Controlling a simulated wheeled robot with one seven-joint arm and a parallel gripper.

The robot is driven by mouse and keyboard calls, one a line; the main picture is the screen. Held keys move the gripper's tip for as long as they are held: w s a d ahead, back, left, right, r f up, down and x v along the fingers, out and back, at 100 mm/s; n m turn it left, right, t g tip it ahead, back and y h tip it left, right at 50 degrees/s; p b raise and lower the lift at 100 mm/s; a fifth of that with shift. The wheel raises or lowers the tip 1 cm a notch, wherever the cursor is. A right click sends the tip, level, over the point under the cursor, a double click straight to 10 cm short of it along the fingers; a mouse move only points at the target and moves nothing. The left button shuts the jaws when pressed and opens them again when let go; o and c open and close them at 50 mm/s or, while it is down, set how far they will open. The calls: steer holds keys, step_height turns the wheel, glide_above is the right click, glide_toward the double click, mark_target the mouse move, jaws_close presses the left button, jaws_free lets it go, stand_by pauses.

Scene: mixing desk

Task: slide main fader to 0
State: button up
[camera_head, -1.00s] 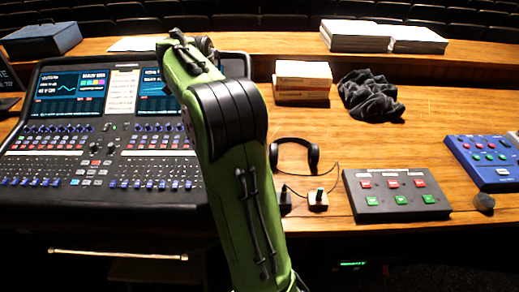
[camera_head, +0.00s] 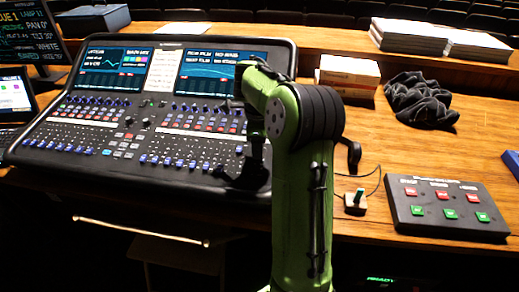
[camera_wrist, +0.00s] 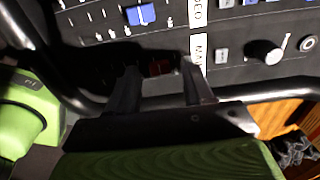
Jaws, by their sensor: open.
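The mixing desk (camera_head: 100,140) stands at the left in the head view, with two screens and rows of knobs and faders. My gripper (camera_wrist: 158,76) is over its right front part, dark and partly hidden behind my arm in the head view (camera_head: 246,176). In the wrist view its two black fingers are apart, with a small dark red cap (camera_wrist: 159,67) showing in the gap between them. A white label (camera_wrist: 198,50), seemingly reading MAIN, is beside the right finger. I cannot tell whether either finger touches the cap. A blue fader cap (camera_wrist: 140,15) lies further up the panel.
The desk's raised black rim (camera_wrist: 250,92) runs close by the fingers. Right of the desk are a control box with red and green buttons (camera_head: 447,208), a small switch (camera_head: 355,202), cartons (camera_head: 348,72) and dark cloth (camera_head: 420,100). Headphones are mostly hidden behind my arm.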

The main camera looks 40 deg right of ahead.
steer(key=shift+f, duration=0.25)
jaws_close()
steer(key=shift+s+a+f+b, duration=0.1)
steer(key=shift+s+a+b, duration=0.1)
steer(key=shift+b, duration=0.4)
jaws_free()
